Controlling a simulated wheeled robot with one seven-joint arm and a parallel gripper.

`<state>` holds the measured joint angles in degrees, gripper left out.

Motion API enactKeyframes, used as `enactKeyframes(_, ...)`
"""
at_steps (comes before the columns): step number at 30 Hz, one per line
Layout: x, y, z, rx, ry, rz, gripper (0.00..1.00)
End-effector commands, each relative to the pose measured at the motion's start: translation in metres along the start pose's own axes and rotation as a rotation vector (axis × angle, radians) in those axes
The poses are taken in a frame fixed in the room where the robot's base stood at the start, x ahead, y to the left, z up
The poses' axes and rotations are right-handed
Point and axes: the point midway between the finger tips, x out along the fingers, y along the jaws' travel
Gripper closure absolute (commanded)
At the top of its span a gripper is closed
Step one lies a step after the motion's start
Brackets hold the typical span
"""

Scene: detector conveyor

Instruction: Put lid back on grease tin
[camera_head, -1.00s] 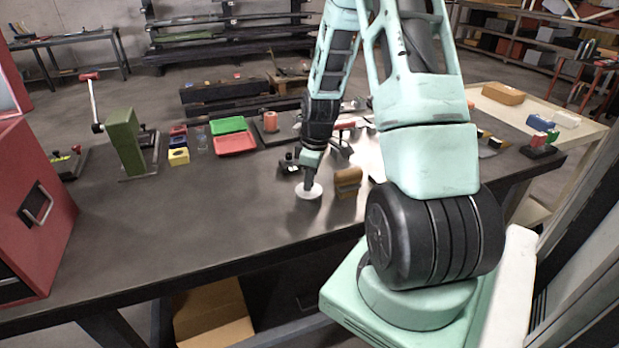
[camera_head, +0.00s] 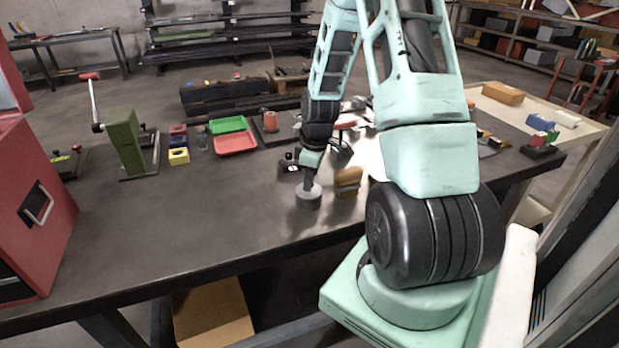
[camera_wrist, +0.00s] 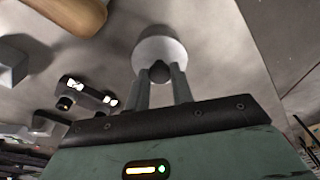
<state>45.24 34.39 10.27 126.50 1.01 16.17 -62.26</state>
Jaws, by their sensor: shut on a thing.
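My gripper (camera_head: 309,183) points down at the front middle of the dark workbench (camera_head: 180,225). It is shut on the small dark knob of the round pale grey lid (camera_head: 303,192). In the wrist view the two fingers of my gripper (camera_wrist: 160,80) close on the knob from both sides, and the lid (camera_wrist: 160,50) shows behind it. The grey grease tin (camera_head: 308,203) is directly under the lid and upright on the bench. The lid looks level and lined up over the tin. I cannot tell whether a thin gap is left between them.
A brown wooden block-like object (camera_head: 348,181) stands close to the right of the tin. A small black device (camera_head: 289,162) lies behind. Green (camera_head: 228,124) and red (camera_head: 235,144) trays and a green lever press (camera_head: 124,142) stand farther left. The bench's front left is clear.

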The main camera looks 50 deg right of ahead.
Motion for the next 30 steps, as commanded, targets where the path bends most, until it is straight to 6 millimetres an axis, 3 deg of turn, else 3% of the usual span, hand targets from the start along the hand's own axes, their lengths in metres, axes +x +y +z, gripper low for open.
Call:
enactKeyframes(28, 0.001, -0.0001, 0.0002, -0.001, 0.0, 0.0, 0.98)
enactKeyframes(29, 0.001, -0.0001, 0.0002, 0.0, 0.0, 0.0, 0.69)
enactKeyframes(30, 0.001, -0.0001, 0.0003, 0.0, 0.0, 0.0, 0.57)
